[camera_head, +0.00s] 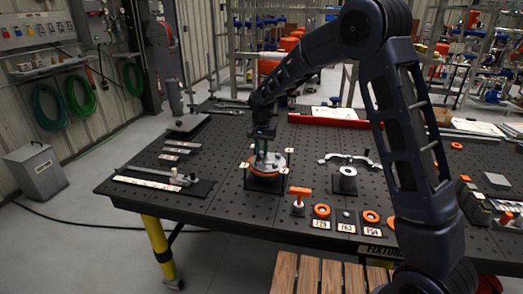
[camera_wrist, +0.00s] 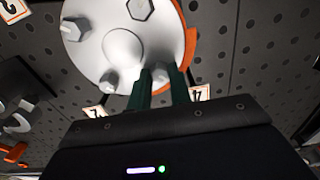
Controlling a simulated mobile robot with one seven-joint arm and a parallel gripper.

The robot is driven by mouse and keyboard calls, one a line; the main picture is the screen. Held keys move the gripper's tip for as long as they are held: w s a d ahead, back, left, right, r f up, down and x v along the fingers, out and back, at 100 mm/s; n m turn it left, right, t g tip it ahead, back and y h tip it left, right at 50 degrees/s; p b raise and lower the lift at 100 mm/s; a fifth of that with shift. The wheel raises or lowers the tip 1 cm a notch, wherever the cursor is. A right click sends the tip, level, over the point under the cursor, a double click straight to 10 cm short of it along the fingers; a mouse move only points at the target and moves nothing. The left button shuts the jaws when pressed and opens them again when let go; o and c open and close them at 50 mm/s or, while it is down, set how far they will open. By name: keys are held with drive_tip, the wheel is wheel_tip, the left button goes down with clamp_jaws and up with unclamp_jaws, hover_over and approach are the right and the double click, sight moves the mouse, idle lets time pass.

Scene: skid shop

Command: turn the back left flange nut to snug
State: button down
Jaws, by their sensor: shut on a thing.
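The flange (camera_head: 270,161) is a pale grey round disc on an orange base, on the dark perforated table. In the wrist view the flange face (camera_wrist: 95,52) has a raised centre and several hex nuts, one at its left edge (camera_wrist: 75,29), one at the top (camera_wrist: 140,9) and one at the lower left (camera_wrist: 108,80). My gripper (camera_head: 262,146) reaches down to the flange from above. In the wrist view its dark green fingers (camera_wrist: 160,80) are shut on a flange nut (camera_wrist: 160,73) at the disc's lower rim. The fingers partly hide this nut.
A grey fixture (camera_head: 347,178) with a handle stands right of the flange. In front are an orange-handled tool (camera_head: 299,195), orange rings (camera_head: 321,211) and number cards (camera_head: 346,228). Flat bars (camera_head: 148,183) lie left. A red tray (camera_head: 330,118) is behind.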

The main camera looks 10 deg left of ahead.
sight(262, 152)
drive_tip(key=shift+r, duration=0.15)
drive_tip(key=c, duration=1.3)
unclamp_jaws()
wheel_tip(262, 152, up, 11)
drive_tip(key=shift+f, duration=0.15)
